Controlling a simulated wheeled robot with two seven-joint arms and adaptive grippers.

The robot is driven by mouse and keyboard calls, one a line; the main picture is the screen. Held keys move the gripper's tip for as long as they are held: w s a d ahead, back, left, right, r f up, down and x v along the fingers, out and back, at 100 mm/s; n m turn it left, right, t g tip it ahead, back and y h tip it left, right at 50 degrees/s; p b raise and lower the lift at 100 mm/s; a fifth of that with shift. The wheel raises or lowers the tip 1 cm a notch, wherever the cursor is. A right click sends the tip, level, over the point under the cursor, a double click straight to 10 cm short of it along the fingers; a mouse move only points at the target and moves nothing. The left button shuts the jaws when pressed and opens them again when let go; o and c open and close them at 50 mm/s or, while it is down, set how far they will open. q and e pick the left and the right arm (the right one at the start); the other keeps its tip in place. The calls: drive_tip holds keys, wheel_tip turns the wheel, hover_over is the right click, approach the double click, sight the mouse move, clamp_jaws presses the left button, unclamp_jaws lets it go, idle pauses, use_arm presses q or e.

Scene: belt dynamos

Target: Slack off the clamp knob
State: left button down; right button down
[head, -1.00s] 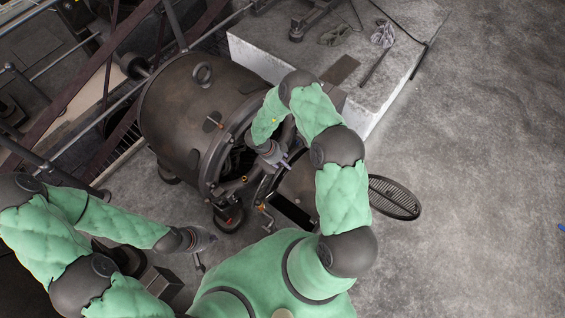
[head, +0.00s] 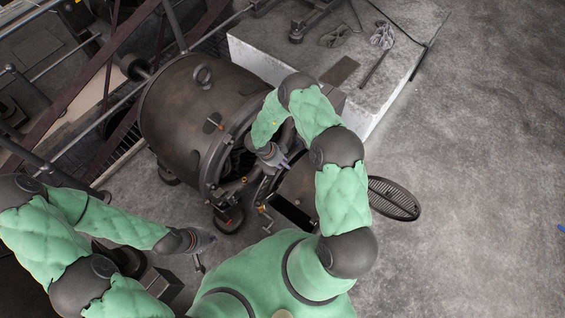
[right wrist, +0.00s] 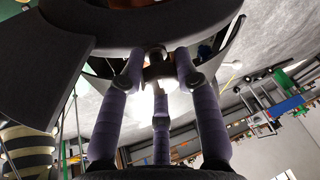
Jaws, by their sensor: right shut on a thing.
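My right gripper (head: 281,161) is at the open front of the large dark drum-shaped dynamo (head: 178,105), by its rim. In the right wrist view, its purple-grey fingers (right wrist: 158,75) are shut around a small brown knob-like piece, the clamp knob (right wrist: 157,70), below a dark curved frame. In the head view the knob is hidden by the hand and arm. My left gripper (head: 205,240) is low on the left, apart from the dynamo. It is too small to tell whether its fingers are open or shut.
A pale concrete block (head: 250,58) stands behind the dynamo, with gloves (head: 382,35) and a rod on it. A round grille (head: 394,198) is to the right of my right arm. Steel beams and rails crowd the upper left.

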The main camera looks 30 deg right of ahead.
drive_tip(key=n+t+p, duration=0.1)
drive_tip(key=n, duration=0.3)
drive_tip(key=shift+h, duration=0.4)
drive_tip(key=n+t, duration=0.1)
drive_tip(key=n, duration=0.1)
drive_tip(key=n+p, duration=0.1)
drive_tip(key=n, duration=0.1)
drive_tip(key=shift+s+n+t, duration=0.1)
drive_tip(key=shift+n+t, duration=0.3)
drive_tip(key=n, duration=0.2)
drive_tip(key=n+t, duration=0.1)
drive_tip(key=n, duration=0.2)
drive_tip(key=shift+n+t+p, duration=0.3)
drive_tip(key=shift+n+t+y, duration=0.6)
drive_tip(key=shift+n+y, duration=0.1)
drive_tip(key=shift+n, duration=1.6)
drive_tip(key=c, duration=0.9)
unclamp_jaws()
drive_tip(key=v, duration=1.2)
